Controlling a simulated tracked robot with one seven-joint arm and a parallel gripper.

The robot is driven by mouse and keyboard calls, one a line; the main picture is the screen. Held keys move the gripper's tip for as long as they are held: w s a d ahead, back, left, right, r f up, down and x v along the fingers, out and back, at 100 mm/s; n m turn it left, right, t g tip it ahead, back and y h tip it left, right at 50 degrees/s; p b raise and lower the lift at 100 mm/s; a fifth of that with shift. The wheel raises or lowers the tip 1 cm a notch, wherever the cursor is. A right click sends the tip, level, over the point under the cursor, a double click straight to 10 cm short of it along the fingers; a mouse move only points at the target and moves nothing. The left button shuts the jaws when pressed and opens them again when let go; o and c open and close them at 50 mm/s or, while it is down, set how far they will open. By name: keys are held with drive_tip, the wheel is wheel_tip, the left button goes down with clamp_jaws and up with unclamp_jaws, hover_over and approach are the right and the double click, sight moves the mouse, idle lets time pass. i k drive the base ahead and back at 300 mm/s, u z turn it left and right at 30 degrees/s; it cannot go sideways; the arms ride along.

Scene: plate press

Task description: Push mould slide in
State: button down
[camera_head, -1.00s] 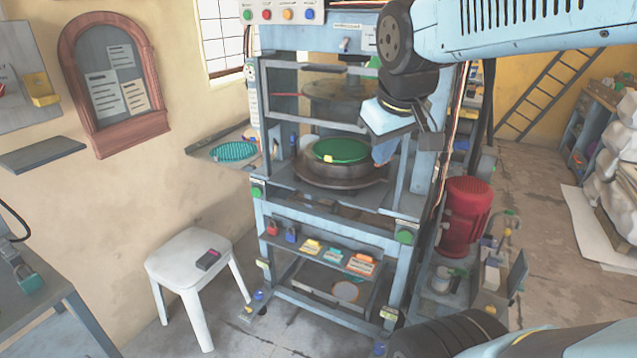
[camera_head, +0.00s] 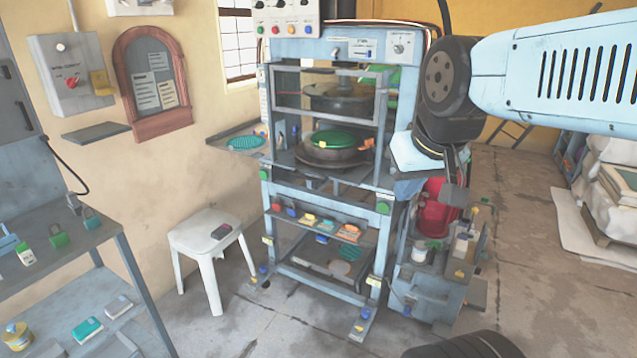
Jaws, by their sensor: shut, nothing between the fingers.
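The plate press (camera_head: 383,220) stands in the middle of the view, a blue-grey frame with a windowed guard around its opening. Inside, a green round mould plate (camera_head: 338,138) lies on a dark round lower platen (camera_head: 330,158). An orange piece (camera_head: 367,144) shows at its right edge. A dark upper platen (camera_head: 340,97) is above, with a gap between. I cannot tell how far in the mould slide sits. My gripper (camera_head: 454,194) hangs to the right of the press opening in the picture, pointing down, shut and empty, apart from the mould.
A side shelf (camera_head: 228,133) with a teal round mat (camera_head: 246,143) juts out left of the press. A white stool (camera_head: 205,243) stands on the floor at left. A red motor (camera_head: 433,212) and a cart-like unit (camera_head: 430,285) stand right of the press. A grey bench (camera_head: 60,240) fills the left.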

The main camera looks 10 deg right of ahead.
sight(346, 165)
drive_tip(key=z, duration=0.85)
drive_tip(key=i, duration=1.4)
drive_tip(key=u, duration=0.25)
